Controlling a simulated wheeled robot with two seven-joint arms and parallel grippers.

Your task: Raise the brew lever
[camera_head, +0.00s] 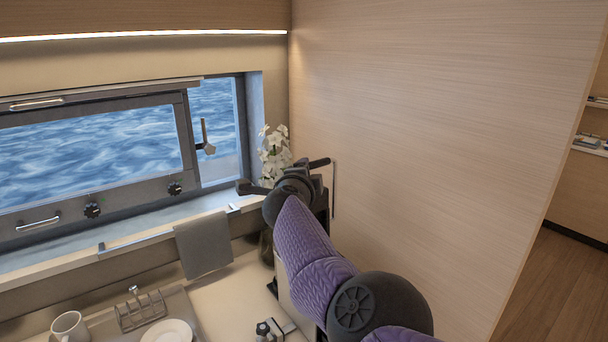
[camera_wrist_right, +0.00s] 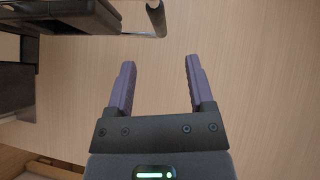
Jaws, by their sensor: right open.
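A dark coffee machine (camera_head: 321,205) stands against the wood wall in the head view, mostly hidden behind my right arm. A short black handle (camera_head: 320,162) sticks out at its top; I cannot tell for sure whether it is the brew lever. In the right wrist view, dark machine parts (camera_wrist_right: 62,18) fill the upper left, and a slim dark bar (camera_wrist_right: 157,18) shows at the top, just beyond the fingers. My right gripper (camera_wrist_right: 158,62) is open and empty, apart from that bar. In the head view its fingers are not clearly visible. My left gripper is out of view.
White flowers (camera_head: 273,150) stand by the window beside the machine. A grey towel (camera_head: 203,245) hangs on a rail. A mug (camera_head: 69,327), a plate (camera_head: 168,331) and a rack (camera_head: 142,311) sit on the counter.

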